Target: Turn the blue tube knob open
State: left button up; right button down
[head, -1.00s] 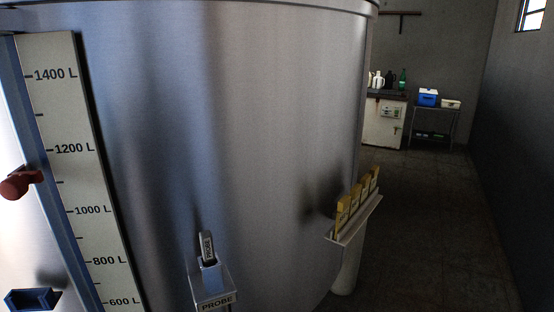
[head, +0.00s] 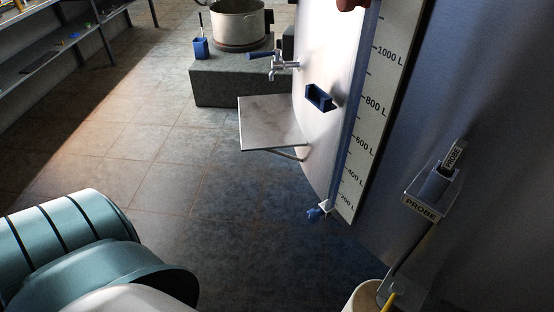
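A small blue knob (head: 315,214) sits at the foot of the blue sight tube (head: 352,120), low on the tank's side by the 200 L mark. It is small in the head view, and I cannot tell its turn position. The tube runs along the white litre scale (head: 377,110). Neither gripper is in view. A teal and white part of my own arm fills the lower left corner.
A metal shelf (head: 272,125) juts from the tank, with a blue-handled tap (head: 283,64) and a blue holder (head: 320,97) near it. A pot (head: 238,24) and blue cup (head: 201,47) stand on a grey block (head: 215,85). A probe holder (head: 425,203) is at right. Tiled floor at left is clear.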

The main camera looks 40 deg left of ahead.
aim_at(313, 216)
jog(key=i+l+u, duration=0.1)
jog(key=l+u, duration=1.35)
